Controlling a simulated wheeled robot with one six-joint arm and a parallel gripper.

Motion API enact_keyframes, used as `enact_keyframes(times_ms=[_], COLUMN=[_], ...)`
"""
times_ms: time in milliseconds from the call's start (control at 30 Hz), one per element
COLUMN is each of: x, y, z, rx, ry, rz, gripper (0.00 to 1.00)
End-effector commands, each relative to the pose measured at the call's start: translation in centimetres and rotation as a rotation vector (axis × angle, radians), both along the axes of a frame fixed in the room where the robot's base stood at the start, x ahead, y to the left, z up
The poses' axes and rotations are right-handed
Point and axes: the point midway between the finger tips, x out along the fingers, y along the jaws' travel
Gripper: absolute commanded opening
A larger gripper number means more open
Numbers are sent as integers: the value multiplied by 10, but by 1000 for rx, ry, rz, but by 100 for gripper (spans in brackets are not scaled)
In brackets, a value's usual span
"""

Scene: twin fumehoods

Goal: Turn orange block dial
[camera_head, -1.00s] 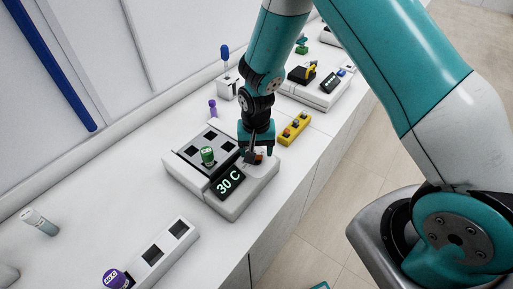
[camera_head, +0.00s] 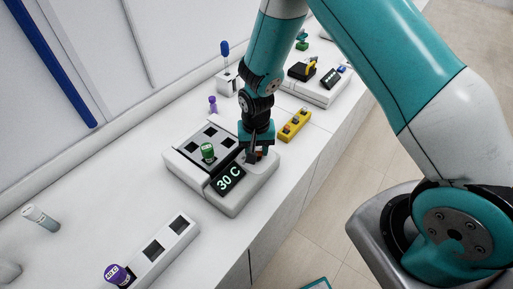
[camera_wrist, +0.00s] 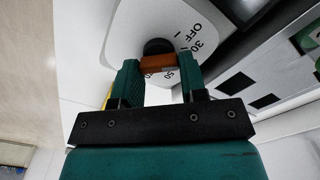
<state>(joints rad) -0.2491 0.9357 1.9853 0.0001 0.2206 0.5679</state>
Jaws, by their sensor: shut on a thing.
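The heater block (camera_head: 222,204) stands on the white bench, and its display (camera_head: 230,179) reads 30 C. Its orange dial handle (camera_wrist: 157,62) lies on a round pale dial face (camera_wrist: 185,17) marked OFF, 30 and 50, with part of the scale hidden. My gripper (camera_wrist: 160,75) is shut on the orange handle, with one teal finger at each end. In the head view, my gripper (camera_head: 258,154) points down at the right side of the block, and only a little orange shows between the fingers.
A green-capped vial (camera_head: 208,151) sits in one well of the block. A yellow rack (camera_head: 294,125) stands close on the right. A white rack (camera_head: 165,248) with a purple-capped vial (camera_head: 115,273) is in front. A second device (camera_head: 318,91) stands farther back.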

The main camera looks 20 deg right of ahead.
Motion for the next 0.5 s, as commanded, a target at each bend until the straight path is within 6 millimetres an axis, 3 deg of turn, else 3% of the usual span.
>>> enact_keyframes(times_ms=[500], x=[0], y=[2], z=[-2], rx=[1], ry=[0], rz=[352], gripper=[15])
